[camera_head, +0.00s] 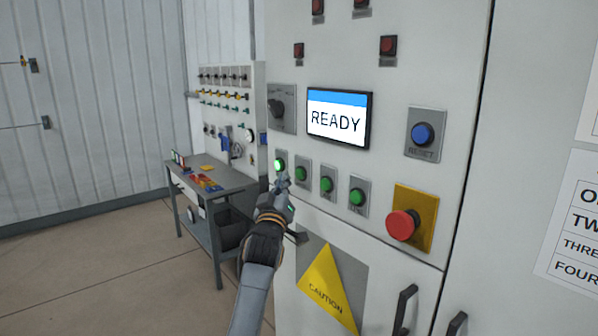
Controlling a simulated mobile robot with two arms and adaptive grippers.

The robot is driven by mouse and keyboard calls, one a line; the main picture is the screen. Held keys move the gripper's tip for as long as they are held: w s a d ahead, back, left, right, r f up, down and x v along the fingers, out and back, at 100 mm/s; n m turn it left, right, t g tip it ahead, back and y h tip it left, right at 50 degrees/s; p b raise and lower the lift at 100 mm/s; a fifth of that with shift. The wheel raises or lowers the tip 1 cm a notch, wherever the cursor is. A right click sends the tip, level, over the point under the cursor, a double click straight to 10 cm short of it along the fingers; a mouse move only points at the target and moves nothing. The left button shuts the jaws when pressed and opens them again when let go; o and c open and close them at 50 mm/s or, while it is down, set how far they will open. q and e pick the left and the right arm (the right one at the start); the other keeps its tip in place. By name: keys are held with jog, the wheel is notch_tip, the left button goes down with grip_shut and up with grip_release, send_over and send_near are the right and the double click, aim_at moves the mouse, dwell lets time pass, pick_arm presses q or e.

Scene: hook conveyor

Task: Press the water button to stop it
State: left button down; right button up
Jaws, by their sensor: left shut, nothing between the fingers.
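A grey-white control cabinet (395,90) fills the right half of the view. A row of green buttons runs across it, and the leftmost green button (280,164) is lit. The other green buttons (327,184) look darker. Their labels are too small to read, so I cannot tell which one is the water button. My left gripper (283,181) is shut and empty, with its tip just below the lit button. I cannot tell whether it touches the panel. My right gripper is not in view.
A screen (336,119) reads READY. A blue RESET button (423,134) and a red mushroom button (402,224) on a yellow plate are to the right. A black knob (277,107) sits above the green row. A workbench (211,181) with tools stands behind left; the floor (90,270) is clear.

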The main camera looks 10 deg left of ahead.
pick_arm(q)
jog(key=s+a+p, duration=0.1)
jog(key=s+a, duration=0.1)
jog(key=s, duration=0.1)
jog(key=shift+r+p, duration=0.1)
jog(key=shift+p, duration=0.25)
jog(key=shift+w, duration=0.1)
